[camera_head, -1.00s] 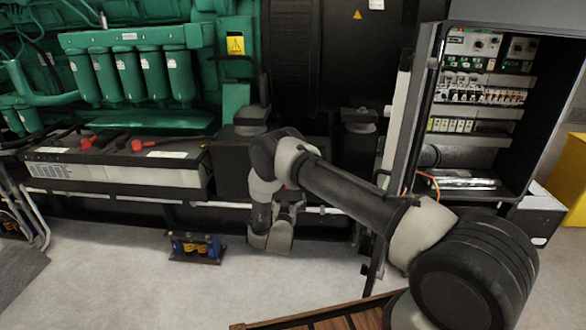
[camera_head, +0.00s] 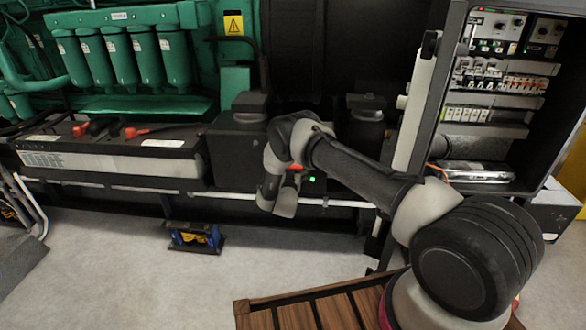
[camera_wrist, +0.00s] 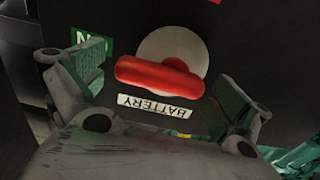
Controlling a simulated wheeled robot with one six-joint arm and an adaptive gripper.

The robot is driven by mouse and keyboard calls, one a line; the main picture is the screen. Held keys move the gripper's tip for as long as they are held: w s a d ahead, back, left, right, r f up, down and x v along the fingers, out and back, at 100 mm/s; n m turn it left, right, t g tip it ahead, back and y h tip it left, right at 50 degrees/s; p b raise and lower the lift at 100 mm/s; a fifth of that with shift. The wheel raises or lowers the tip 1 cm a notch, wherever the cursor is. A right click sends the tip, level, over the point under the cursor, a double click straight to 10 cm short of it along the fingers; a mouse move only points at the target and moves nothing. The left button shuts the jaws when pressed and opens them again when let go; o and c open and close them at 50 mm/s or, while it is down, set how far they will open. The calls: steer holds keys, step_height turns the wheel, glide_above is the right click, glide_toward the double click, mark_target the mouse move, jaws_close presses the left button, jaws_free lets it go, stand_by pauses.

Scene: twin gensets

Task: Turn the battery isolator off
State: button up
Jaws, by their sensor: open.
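The battery isolator has a red bar handle (camera_wrist: 160,77) on a pale round disc (camera_wrist: 172,50), mounted on a dark panel in the wrist view. The handle lies nearly level across the disc's lower part. A white BATTERY label (camera_wrist: 161,107) shows upside down below it, and a green label (camera_wrist: 92,40), also upside down and partly covered by a finger, is at left. My gripper (camera_wrist: 160,80) is open and empty, with one finger on each side of the handle; neither clearly touches it.
A battery box (camera_head: 105,166) stands left under the green engine (camera_head: 125,55). An open electrical cabinet (camera_head: 448,95) stands right of my arm. A small blue and yellow mount (camera_head: 195,239) is on the floor.

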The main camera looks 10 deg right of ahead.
steer(key=shift+w, duration=0.15)
steer(key=c, duration=1)
